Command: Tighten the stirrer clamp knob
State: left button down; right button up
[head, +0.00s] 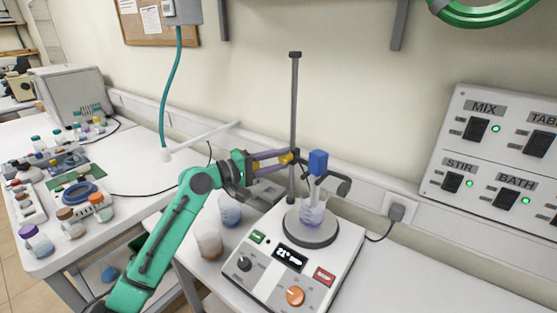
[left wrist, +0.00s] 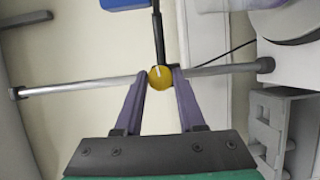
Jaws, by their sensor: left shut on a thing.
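The yellow clamp knob (head: 286,159) is at the upright stand rod (head: 294,95) behind the hotplate stirrer (head: 300,255). In the left wrist view the round knob (left wrist: 161,77) has a pale mark on its face and sits between my purple fingers. My left gripper (head: 285,160) is shut on it, with one fingertip on each side. My right gripper is not in view.
Two beakers, one brown (head: 210,245) and one blue (head: 230,212), stand left of the stirrer, near my left arm. A switch panel (head: 490,150) is on the right wall. Bottles and racks fill the left bench (head: 85,250).

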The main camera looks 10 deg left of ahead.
pick_arm(q)
jog(key=shift+m+g+y, duration=0.3)
jog(key=shift+m, duration=0.4)
jog(key=shift+f, duration=0.1)
jog(key=c, duration=0.5)
grip_release()
jog(key=shift+s+a, duration=0.1)
jog(key=shift+s+a, duration=0.25)
jog(key=b+v, duration=0.5)
jog(key=v, duration=0.8)
jog(key=shift+s, duration=0.3)
